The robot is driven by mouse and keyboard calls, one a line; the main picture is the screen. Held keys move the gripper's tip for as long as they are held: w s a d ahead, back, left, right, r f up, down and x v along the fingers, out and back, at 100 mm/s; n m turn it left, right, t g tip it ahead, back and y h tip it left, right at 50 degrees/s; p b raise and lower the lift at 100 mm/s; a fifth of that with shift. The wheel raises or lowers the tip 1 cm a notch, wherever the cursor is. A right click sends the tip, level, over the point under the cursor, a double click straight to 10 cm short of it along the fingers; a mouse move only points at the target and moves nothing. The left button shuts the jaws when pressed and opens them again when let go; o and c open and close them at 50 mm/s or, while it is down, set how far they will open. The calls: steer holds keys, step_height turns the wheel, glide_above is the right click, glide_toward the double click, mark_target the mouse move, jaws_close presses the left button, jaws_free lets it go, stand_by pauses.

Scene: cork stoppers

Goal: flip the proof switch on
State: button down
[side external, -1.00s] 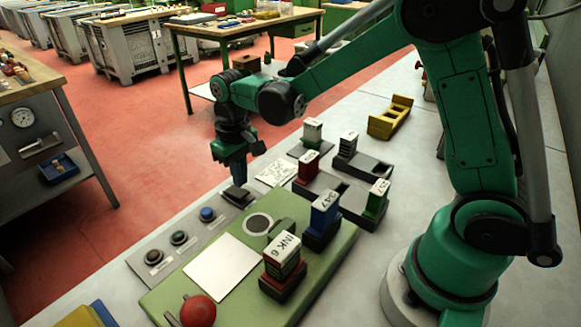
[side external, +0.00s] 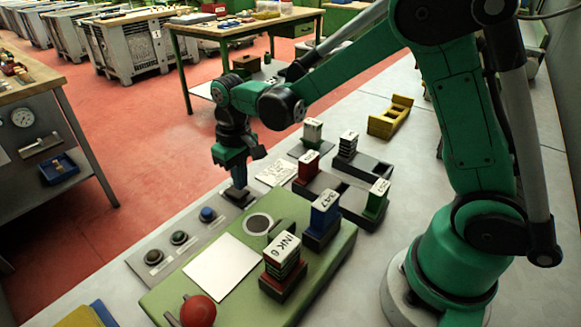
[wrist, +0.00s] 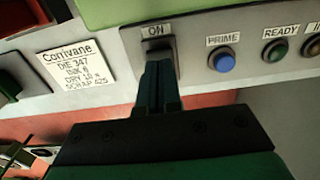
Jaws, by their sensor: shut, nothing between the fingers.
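The proof switch (side external: 236,201) is a dark unit at the far end of the grey control strip. In the wrist view the switch (wrist: 166,43) sits next to a label reading "ON". My gripper (side external: 238,186) points down at it with its fingers together and empty. In the wrist view my gripper's fingertips (wrist: 160,66) are right at the switch and cover part of it. I cannot tell whether they touch it or which way it is set.
A blue PRIME button (wrist: 224,61) and a green READY button (wrist: 277,49) are on the same strip. A card (side external: 276,172) lies beyond the switch. The green press bed (side external: 328,268) carries stamp blocks and a red knob (side external: 198,311).

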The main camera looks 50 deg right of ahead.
mark_target(245, 193)
steer(key=shift+f, duration=0.95)
stand_by(0.3)
steer(key=shift+r, duration=3.55)
steer(key=shift+s+d+r, duration=0.1)
steer(key=shift+s+r, duration=0.2)
steer(key=s+d+r+t, duration=0.1)
steer(key=s+r+t, duration=0.2)
steer(key=s+t, duration=0.4)
steer(key=shift+s+d, duration=0.4)
steer(key=shift+s, duration=0.8)
